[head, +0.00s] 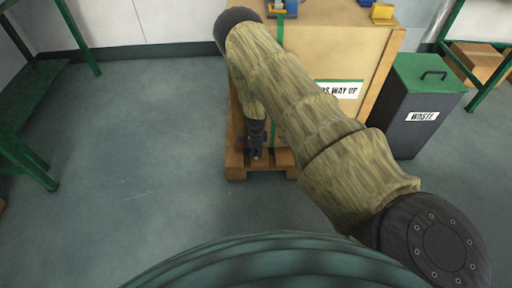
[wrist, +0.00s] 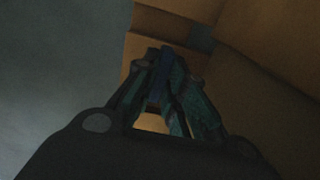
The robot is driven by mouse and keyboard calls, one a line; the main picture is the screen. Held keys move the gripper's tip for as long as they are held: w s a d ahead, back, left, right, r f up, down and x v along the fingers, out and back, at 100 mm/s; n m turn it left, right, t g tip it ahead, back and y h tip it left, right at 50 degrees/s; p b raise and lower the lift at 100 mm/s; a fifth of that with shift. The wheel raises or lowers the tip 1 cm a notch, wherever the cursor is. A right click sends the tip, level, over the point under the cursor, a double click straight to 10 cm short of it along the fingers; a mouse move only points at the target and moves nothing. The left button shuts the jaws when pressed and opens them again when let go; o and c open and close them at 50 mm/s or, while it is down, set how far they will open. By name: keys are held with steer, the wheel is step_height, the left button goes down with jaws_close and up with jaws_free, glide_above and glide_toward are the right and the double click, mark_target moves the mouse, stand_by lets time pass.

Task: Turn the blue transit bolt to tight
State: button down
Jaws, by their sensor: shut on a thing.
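The wrist view is dark. A narrow blue piece, which looks like the blue transit bolt (wrist: 161,72), shows between the dark fingers of my gripper (wrist: 162,84). The fingers are closed against its sides, and they hide much of it. In the head view my gripper (head: 256,149) points down low at the front of the wooden crate (head: 330,58), just above the pallet (head: 262,170). The bolt cannot be made out in that view. How far the bolt is turned cannot be told.
A dark waste bin (head: 420,105) with a green lid stands right of the crate. A blue item (head: 283,8) and a yellow item (head: 382,13) sit on the crate. Green table legs (head: 30,160) stand at left. The floor (head: 130,150) between is clear.

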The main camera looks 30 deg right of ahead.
stand_by(0.3)
steer(key=c, duration=1.5)
jaws_free()
steer(key=shift+r, duration=0.15)
step_height(320, 180, up, 12)
steer(key=shift+f, duration=0.1)
